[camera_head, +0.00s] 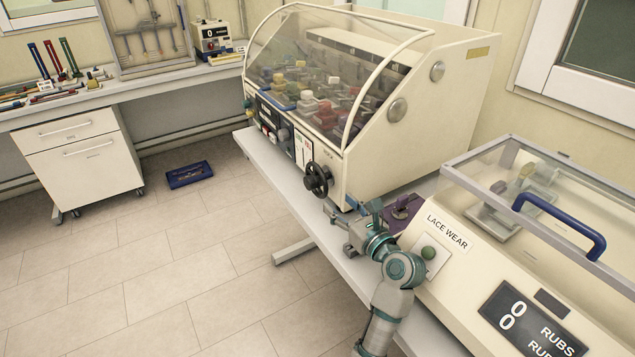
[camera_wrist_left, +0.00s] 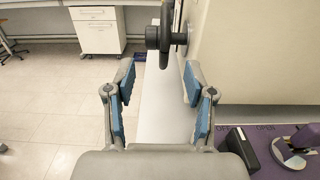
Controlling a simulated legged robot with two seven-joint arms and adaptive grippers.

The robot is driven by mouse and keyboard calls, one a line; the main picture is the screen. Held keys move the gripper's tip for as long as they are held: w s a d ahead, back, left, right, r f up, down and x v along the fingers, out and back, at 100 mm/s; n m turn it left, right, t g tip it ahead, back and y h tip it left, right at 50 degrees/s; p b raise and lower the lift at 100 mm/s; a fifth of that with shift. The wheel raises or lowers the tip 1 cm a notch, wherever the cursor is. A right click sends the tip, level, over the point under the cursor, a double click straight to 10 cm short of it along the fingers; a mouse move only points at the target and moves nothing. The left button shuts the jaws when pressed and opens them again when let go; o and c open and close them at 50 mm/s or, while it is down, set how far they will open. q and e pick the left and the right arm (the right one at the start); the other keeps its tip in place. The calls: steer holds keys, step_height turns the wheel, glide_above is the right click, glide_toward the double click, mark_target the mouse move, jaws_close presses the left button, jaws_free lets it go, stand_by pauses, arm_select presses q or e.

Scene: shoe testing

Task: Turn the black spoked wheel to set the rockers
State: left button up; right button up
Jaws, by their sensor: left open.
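The black spoked wheel (camera_head: 318,180) is on the front of the large cream test machine (camera_head: 410,135), near its right end. In the left wrist view the wheel (camera_wrist_left: 166,38) shows edge-on beyond the fingertips, with a knob sticking out to the left. My left gripper (camera_head: 348,209) is open and empty, just below and right of the wheel, apart from it. In the left wrist view its blue-padded fingers (camera_wrist_left: 160,78) are spread, with the bench edge seen between them. The rockers cannot be told clearly behind the clear hood (camera_head: 335,60). My right gripper is not in view.
A lace wear tester (camera_head: 447,232) with a blue handle stands right of my left arm. A purple mat (camera_head: 402,213) with a small device lies between the machines. A drawer cabinet (camera_head: 85,160) and a blue floor tray (camera_head: 190,175) are at the left. The floor in front is clear.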

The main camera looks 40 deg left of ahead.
mark_target(316, 183)
arm_select(q)
steer(key=x, duration=0.5)
steer(key=shift+a+f, duration=0.1)
steer(key=shift+g, duration=0.3)
steer(key=x, duration=0.5)
steer(key=s+f+x, duration=0.1)
steer(key=x, duration=0.2)
steer(key=shift+a, duration=0.3)
steer(key=shift+w+d+r, duration=0.1)
steer(key=shift+d+r, duration=0.45)
steer(key=shift+d, duration=0.5)
steer(key=shift+a+f, duration=0.2)
steer(key=shift+a, duration=0.25)
steer(key=c, duration=0.5)
steer(key=shift+a+f, duration=0.1)
steer(key=shift+a, duration=0.25)
steer(key=c, duration=0.5)
steer(key=shift+d, duration=0.15)
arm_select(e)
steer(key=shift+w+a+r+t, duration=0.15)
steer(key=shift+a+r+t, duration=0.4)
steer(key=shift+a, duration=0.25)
